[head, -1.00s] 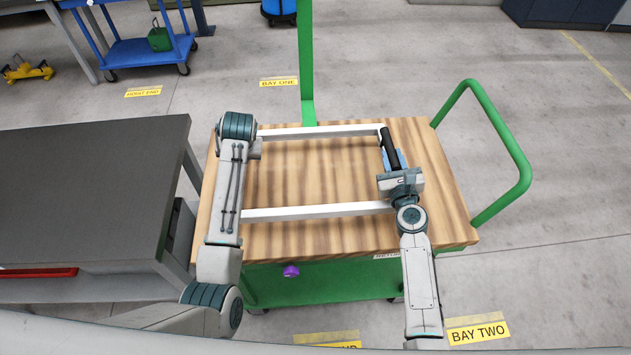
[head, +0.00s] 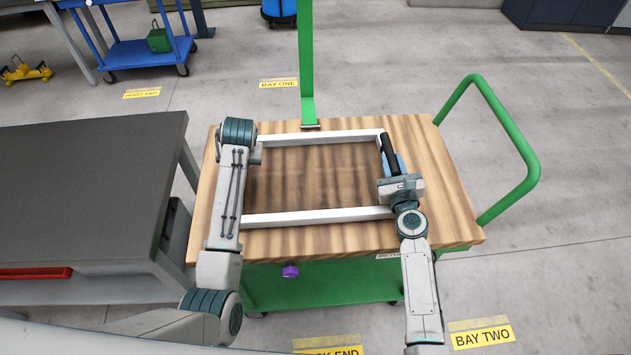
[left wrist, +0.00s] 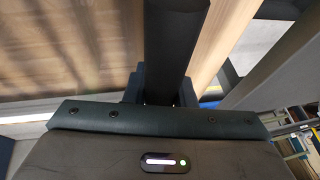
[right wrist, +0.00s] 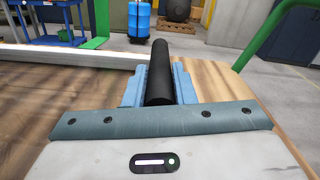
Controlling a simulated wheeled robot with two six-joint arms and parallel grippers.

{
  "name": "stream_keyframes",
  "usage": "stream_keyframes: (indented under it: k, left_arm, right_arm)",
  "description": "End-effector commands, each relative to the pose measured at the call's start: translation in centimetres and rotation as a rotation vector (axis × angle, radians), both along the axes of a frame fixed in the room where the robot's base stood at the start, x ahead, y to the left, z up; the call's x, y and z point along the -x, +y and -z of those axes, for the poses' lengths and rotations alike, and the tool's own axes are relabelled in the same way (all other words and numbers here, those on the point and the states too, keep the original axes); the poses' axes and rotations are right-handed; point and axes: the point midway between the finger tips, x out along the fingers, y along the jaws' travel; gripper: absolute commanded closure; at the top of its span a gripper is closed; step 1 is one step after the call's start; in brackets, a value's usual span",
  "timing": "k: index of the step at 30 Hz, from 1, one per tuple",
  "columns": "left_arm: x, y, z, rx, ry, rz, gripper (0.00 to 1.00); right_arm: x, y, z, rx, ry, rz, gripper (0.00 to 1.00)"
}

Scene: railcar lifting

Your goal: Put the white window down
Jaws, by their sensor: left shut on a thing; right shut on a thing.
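The white window (head: 320,215) lies flat over the wooden cart top (head: 440,200), its white bars running left to right and its pane see-through. I cannot tell whether it touches the wood or hangs just above. My right gripper (head: 391,164) is shut on a black handle at the window's right side; the right wrist view shows the black handle (right wrist: 160,72) between blue jaws. My left arm covers the window's left side in the head view. In the left wrist view my left gripper (left wrist: 163,88) is shut on a dark handle (left wrist: 177,40).
A green post (head: 307,70) rises at the cart's back edge and a green push handle (head: 535,165) loops at its right. A dark grey table (head: 90,190) stands close at left. Bare wood shows right of the window. A purple knob (head: 290,271) sits at the cart's front.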

Motion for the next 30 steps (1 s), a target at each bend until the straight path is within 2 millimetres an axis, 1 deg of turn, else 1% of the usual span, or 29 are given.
stream_keyframes:
  k: [6,7,8,9,10,17,21,23,26,30]
  left_arm:
    - [-0.1,-0.1,0.9,0.002,-0.006,0.001,1.0]
    - [0.0,-0.2,1.0,0.004,0.0,0.001,0.73]
    - [0.0,-0.2,0.9,0.004,0.0,0.001,0.67]
    - [0.0,-0.1,0.9,0.003,0.0,0.001,0.59]
    - [0.0,-0.1,0.9,0.003,0.0,0.001,0.55]
    - [0.0,-0.1,0.9,0.001,0.0,0.0,0.55]
    - [0.2,-0.2,0.4,0.001,0.0,0.0,0.55]
    - [0.4,-0.4,-0.3,0.002,-0.003,0.0,0.55]
    - [1.0,-0.8,-1.9,0.003,-0.005,0.0,0.55]
    - [2.2,-1.5,-4.8,0.004,-0.005,0.0,0.55]
  right_arm:
    - [-0.1,0.1,0.8,-0.002,-0.006,-0.001,1.0]
    - [0.0,0.1,1.0,-0.001,0.001,-0.002,0.73]
    - [0.0,0.1,0.9,-0.001,0.001,-0.002,0.67]
    - [0.0,0.1,0.9,-0.001,0.001,-0.002,0.59]
    - [0.0,0.1,0.9,-0.001,0.0,-0.001,0.55]
    - [0.0,0.0,0.9,0.0,0.0,-0.001,0.55]
    - [0.0,0.0,0.9,0.0,0.0,0.0,0.55]
    - [0.0,0.0,0.9,0.0,0.0,0.0,0.55]
    - [0.0,0.0,0.9,0.0,0.0,0.0,0.55]
    - [0.0,0.0,0.9,0.0,0.0,0.0,0.55]
